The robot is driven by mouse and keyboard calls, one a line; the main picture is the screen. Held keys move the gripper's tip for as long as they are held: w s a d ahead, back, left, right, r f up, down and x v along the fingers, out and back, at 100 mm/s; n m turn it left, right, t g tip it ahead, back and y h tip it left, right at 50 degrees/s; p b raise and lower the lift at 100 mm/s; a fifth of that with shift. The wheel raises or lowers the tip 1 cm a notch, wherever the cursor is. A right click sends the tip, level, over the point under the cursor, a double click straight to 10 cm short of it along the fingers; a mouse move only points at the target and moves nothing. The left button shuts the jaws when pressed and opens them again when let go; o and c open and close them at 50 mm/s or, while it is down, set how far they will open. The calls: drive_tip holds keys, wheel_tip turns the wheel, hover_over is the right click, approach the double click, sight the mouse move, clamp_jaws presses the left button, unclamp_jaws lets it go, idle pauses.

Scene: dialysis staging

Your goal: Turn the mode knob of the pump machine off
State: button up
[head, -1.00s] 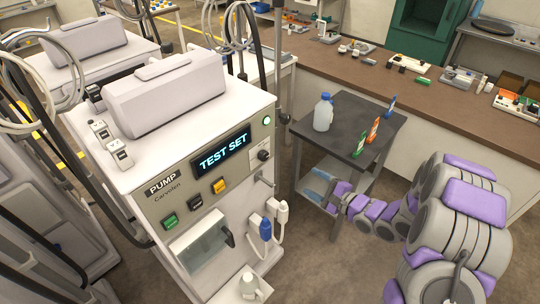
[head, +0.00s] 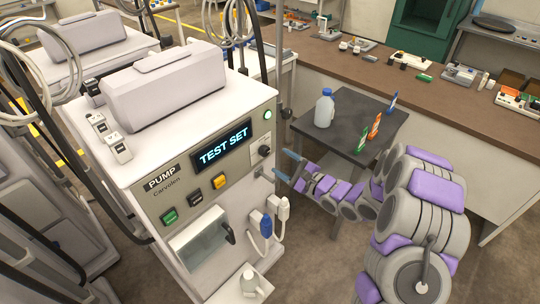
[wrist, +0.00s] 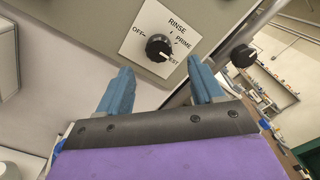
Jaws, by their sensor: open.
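The pump machine (head: 172,190) stands at centre left in the head view, its display (head: 222,147) reading TEST SET. Its black mode knob (head: 264,151) sits right of the display. In the wrist view the knob (wrist: 158,47) is on a white plate (wrist: 140,28) marked OFF, RINSE, PRIME and a partly covered TEST. Its white mark points lower right, toward TEST; OFF is at the left. My gripper (head: 285,164) is open and empty, in front of the panel just right of the knob. In the wrist view its blue fingers (wrist: 160,66) are spread below the knob, apart from it.
A dark side table (head: 345,128) with a blue-capped bottle (head: 324,108) and coloured clips (head: 375,126) stands right of my gripper. A black round knob (wrist: 243,55) juts out near the right finger. Blue and white connectors (head: 266,226) hang below.

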sight(266, 153)
drive_tip(key=x, duration=0.4)
drive_tip(key=b+x, duration=0.1)
drive_tip(key=x, duration=0.1)
drive_tip(key=shift+s+a+f, duration=0.15)
drive_tip(key=shift+s+a, duration=0.1)
drive_tip(key=shift+a, duration=0.15)
drive_tip(key=shift+w, duration=0.6)
drive_tip(key=shift+a, duration=0.4)
drive_tip(key=shift+c, duration=0.4)
drive_tip(key=shift+a, duration=0.15)
drive_tip(key=shift+c, duration=0.8)
drive_tip(key=shift+d, duration=0.3)
drive_tip(key=c, duration=0.6)
drive_tip(key=shift+c, duration=1.1)
